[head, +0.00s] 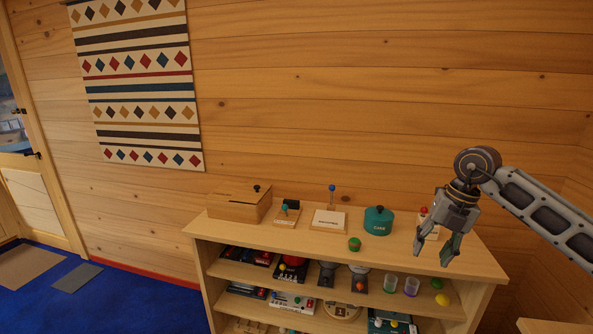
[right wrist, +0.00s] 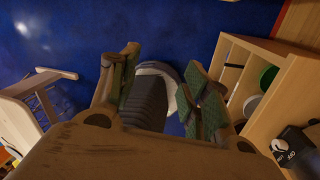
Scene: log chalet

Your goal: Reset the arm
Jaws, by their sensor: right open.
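My right arm (head: 545,208) comes in from the right in the head view. Its gripper (head: 450,252) points down near the right end of the wooden shelf unit (head: 470,262) and holds nothing. In the right wrist view its green-padded fingers (right wrist: 160,88) stand apart, with blue floor and part of my own body between and beyond them. My left gripper is not in view.
Lower shelves hold cups and gadgets. A log wall (head: 350,100) stands behind.

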